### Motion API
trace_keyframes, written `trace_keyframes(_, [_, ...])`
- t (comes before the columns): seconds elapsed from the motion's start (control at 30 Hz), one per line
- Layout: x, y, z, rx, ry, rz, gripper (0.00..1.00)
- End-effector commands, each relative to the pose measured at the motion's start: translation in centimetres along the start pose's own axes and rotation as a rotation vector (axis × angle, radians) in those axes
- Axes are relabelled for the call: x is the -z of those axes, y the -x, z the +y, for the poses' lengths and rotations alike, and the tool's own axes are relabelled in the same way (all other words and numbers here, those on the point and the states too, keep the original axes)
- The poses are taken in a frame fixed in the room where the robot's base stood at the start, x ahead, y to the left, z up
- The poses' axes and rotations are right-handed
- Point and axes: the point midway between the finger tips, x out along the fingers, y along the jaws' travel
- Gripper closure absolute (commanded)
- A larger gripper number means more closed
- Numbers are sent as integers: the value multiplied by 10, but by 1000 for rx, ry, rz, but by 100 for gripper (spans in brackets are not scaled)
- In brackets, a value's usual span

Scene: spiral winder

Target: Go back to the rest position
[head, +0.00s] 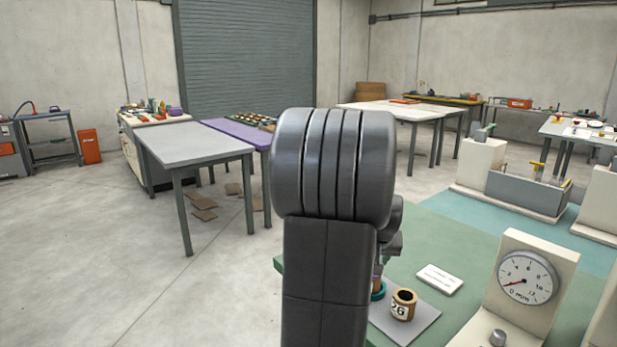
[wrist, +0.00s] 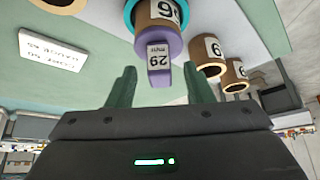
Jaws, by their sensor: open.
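In the wrist view my gripper (wrist: 163,85) is open, with its two green fingers apart and nothing held between them. Ahead of the fingertips is a brown cardboard core (wrist: 158,12) with a teal ring and a purple piece (wrist: 160,50) marked 29 mm. I cannot tell how far the fingers are from it. In the head view my arm stands in the middle and hides most of the gripper.
More labelled cores (wrist: 207,58) stand beside it; one core (head: 403,305) marked 26 stands on a grey mat (head: 412,325). A white card (head: 439,280) lies on the green table. A dial gauge (head: 527,279) stands at right. A grey table (head: 195,143) is at left, with open floor before it.

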Motion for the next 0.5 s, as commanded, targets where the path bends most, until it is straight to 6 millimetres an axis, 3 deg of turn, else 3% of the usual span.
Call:
trace_keyframes(0.1, [0,-18,0,0,0,-2,53])
trace_keyframes(0.2, [7,-5,0,0,0,3,53])
trace_keyframes(0.5, [10,0,0,0,0,1,53])
